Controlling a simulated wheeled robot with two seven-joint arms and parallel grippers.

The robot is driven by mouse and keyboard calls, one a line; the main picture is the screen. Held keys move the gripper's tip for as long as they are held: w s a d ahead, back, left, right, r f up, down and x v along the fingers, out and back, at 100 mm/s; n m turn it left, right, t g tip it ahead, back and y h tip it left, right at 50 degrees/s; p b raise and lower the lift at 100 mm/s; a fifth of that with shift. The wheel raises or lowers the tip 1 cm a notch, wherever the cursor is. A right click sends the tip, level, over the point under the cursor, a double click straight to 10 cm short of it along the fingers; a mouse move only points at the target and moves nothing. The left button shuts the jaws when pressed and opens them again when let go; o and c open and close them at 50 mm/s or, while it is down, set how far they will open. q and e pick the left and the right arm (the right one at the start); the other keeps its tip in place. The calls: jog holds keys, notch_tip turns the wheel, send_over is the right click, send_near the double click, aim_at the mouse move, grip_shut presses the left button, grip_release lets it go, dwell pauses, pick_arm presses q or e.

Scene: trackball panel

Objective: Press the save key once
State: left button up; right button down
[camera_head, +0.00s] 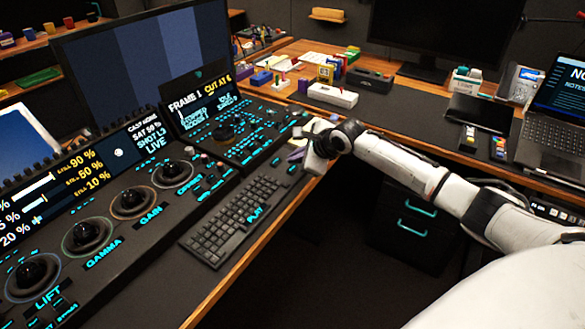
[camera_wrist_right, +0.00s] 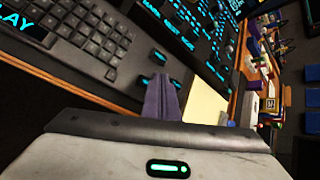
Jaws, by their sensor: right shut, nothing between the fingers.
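No label reading "save" can be made out in either view. A dark keyboard (camera_head: 238,218) lies along the desk's front edge, with a cyan "PLAY" marking on it. Just past its far right end are small cyan-marked keys (camera_head: 275,161), too small to read. They also show in the right wrist view (camera_wrist_right: 158,56). My right gripper (camera_head: 297,155) is shut and empty, beside these keys near the desk edge. Its purple-grey fingers (camera_wrist_right: 162,98) point towards the keys and partly cover that area. I cannot tell whether the tips touch anything. My left gripper is not in view.
A grading panel with several trackballs (camera_head: 132,203) stands left of the keyboard, and a control panel (camera_head: 225,130) with lit keys behind it. A pale yellow pad (camera_wrist_right: 206,104) lies right of the fingers. The wooden desk edge (camera_head: 262,238) runs in front.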

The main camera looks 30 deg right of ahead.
jog(key=shift+f, duration=0.15)
dwell(0.7)
jog(key=shift+f+p, duration=0.15)
jog(key=shift+p, duration=0.2)
jog(key=shift+f, duration=0.15)
jog(key=shift+f, duration=0.6)
dwell(0.6)
jog(key=shift+r+p, duration=1)
jog(key=shift+p, duration=0.4)
